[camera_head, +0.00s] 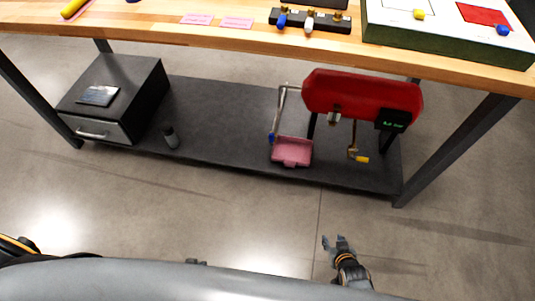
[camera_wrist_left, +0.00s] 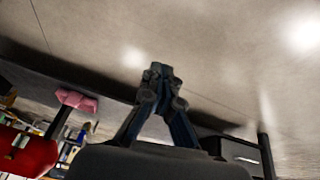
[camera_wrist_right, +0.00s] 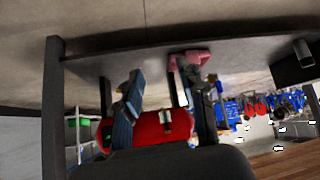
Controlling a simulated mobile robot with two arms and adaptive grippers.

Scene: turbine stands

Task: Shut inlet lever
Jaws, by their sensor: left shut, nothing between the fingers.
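A red tank-like unit (camera_head: 360,95) stands on the lower shelf at the right in the head view. A blue-tipped handle (camera_head: 271,138) hangs at its left side and a yellow-tipped lever (camera_head: 360,158) hangs below its front; which is the inlet lever I cannot tell. My right gripper (camera_head: 340,240) is open and empty, in front of the shelf and apart from the unit. In the right wrist view, the unit (camera_wrist_right: 152,132) shows upside down between its fingers. My left gripper (camera_wrist_left: 160,72) is shut and empty, with the unit (camera_wrist_left: 28,152) off to the left in the left wrist view.
A pink tray (camera_head: 291,152) sits on the shelf (camera_head: 220,120) beside the unit. A dark drawer box (camera_head: 120,80) and a small dark cylinder (camera_head: 170,137) stand further left. The wooden tabletop (camera_head: 220,38) overhangs the shelf, and a table leg (camera_head: 450,150) stands at the right.

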